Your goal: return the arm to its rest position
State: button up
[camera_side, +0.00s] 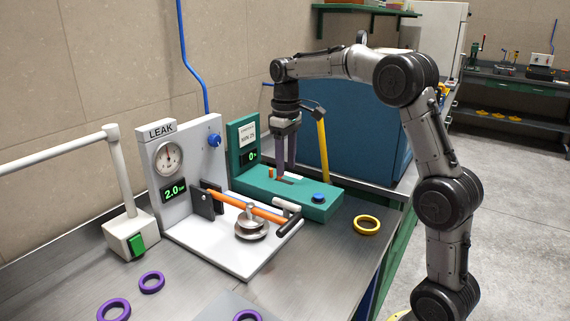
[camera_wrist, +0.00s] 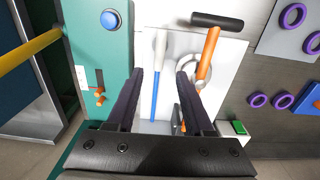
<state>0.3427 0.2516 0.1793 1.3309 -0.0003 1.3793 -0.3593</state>
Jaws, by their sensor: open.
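My gripper (camera_side: 286,172) is at the end of my raised, bent arm in the side view, pointing down over the green machine (camera_side: 318,207). Its dark fingers end close to the machine's top; I cannot tell whether they touch it. In the wrist view my gripper (camera_wrist: 163,78) is open, with both fingers apart. Nothing is held between them. Behind the gap show the white leak-tester base (camera_wrist: 228,65) and a blue-and-white rod (camera_wrist: 157,75).
The leak tester (camera_side: 185,150) stands left of the green machine, its orange lever (camera_side: 235,205) reaching across its base. A yellow ring (camera_side: 367,225) and purple rings (camera_side: 151,282) lie on the bench. A yellow post (camera_side: 323,150) and blue cabinet (camera_side: 350,130) stand behind the gripper.

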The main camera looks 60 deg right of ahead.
jog(key=s+a+r+n+t, duration=0.2)
jog(key=s+a+r+t, duration=0.1)
jog(key=s+a+r, duration=0.65)
jog(key=s+a+f+m+t, duration=0.1)
jog(key=s+a+f, duration=0.1)
jog(key=s+f, duration=0.3)
jog(key=s+a+f+m+t, duration=0.1)
jog(key=s+a+f, duration=0.2)
jog(key=s+f, duration=0.3)
jog(key=s, duration=0.4)
jog(key=shift+s+a+t, duration=0.15)
jog(key=shift+s+t, duration=0.15)
jog(key=shift+f, duration=0.1)
